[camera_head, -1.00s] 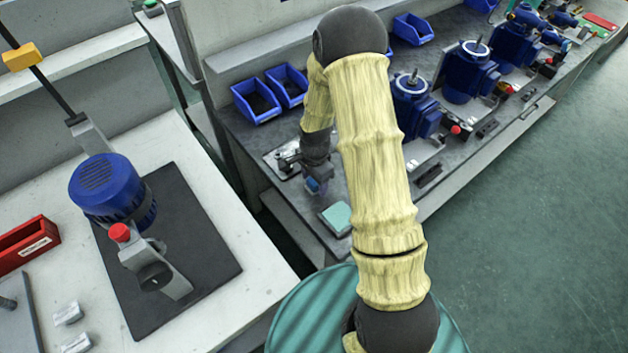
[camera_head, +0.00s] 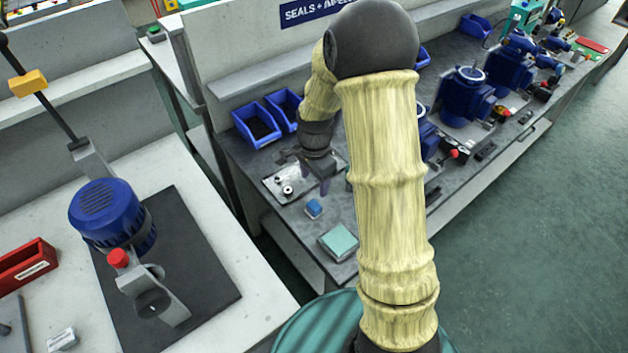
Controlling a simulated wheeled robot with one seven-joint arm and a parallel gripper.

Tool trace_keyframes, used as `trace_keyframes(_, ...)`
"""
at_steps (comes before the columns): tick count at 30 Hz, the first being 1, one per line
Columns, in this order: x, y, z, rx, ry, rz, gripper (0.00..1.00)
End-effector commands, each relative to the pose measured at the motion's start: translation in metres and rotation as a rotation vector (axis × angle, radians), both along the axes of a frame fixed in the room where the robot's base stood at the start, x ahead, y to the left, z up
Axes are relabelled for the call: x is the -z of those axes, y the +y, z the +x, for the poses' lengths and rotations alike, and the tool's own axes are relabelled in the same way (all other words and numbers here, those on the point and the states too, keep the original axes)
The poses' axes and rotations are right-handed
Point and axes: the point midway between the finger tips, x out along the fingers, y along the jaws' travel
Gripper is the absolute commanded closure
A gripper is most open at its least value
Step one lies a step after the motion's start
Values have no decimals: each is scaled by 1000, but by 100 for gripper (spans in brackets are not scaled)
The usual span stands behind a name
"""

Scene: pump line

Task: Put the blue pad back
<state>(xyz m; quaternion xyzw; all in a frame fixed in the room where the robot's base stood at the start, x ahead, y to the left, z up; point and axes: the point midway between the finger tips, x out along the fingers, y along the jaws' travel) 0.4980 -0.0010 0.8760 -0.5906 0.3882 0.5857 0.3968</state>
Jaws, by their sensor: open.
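A small blue block (camera_head: 314,208), which looks like the blue pad, lies on the grey bench top near its front left edge. My gripper (camera_head: 324,186) is open and empty, just above and behind the block in the picture, apart from it. A square block with a pale teal top (camera_head: 339,241) sits nearer the bench corner, in front of the blue block. A metal plate (camera_head: 280,187) with small round fittings lies left of my gripper.
Two blue bins (camera_head: 257,123) stand at the back of the bench. Several blue pumps (camera_head: 466,95) line the right side, partly behind my arm. A left bench (camera_head: 222,250) holds a dark mat, a blue motor (camera_head: 104,213) and a red bin (camera_head: 26,265). Open floor lies right.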

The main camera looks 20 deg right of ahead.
Motion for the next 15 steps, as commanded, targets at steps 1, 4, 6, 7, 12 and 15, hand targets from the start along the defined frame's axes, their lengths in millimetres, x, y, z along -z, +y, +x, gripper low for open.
trace_keyframes(1, 0, 0, 0, 0, 0, 0, 39)
trace_keyframes(4, 0, 0, 0, 0, 0, 0, 39)
trace_keyframes(6, 0, 0, 0, 0, 0, 0, 39)
trace_keyframes(7, 0, 0, 0, 0, 0, 0, 39)
trace_keyframes(12, -3, 0, -3, -24, -6, -1, 39)
trace_keyframes(15, -14, 0, -12, -108, -24, -6, 39)
